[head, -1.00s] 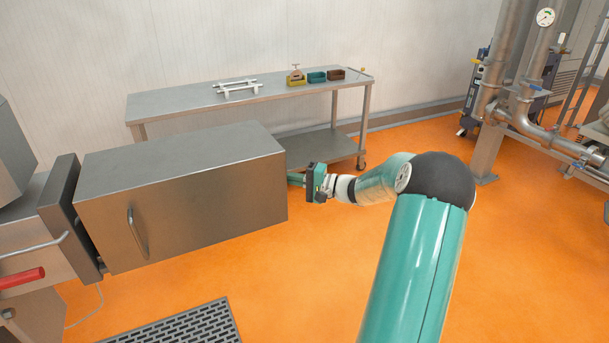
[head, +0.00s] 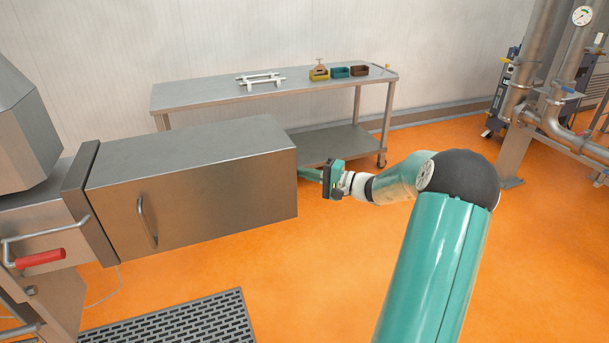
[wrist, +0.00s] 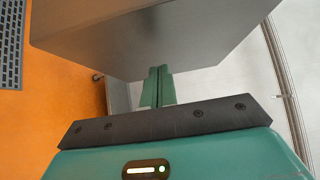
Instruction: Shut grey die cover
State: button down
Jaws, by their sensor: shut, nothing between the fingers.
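The grey die cover (head: 205,200) is a large steel box with a bar handle (head: 147,220) on its front side. Its left end is at the dark plate (head: 85,200) of the machine; any gap there is too narrow to make out. My gripper (head: 303,173) is at the cover's right end, arm reaching in from the right. In the wrist view the fingers (wrist: 158,72) are together and empty, their tips at the cover's end face (wrist: 150,40). I cannot tell whether they touch it.
A steel table (head: 210,95) behind the cover holds a white rack (head: 261,79) and small coloured bins (head: 340,71). A red-handled lever (head: 40,259) is at the left. A floor grate (head: 175,325) lies in front. Orange floor to the right is open, with pipes beyond.

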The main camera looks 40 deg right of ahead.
jog(key=d+v, duration=0.1)
jog(key=v, duration=1)
jog(key=shift+w, duration=0.15)
jog(key=shift+d+r, duration=0.1)
jog(key=shift+d, duration=0.05)
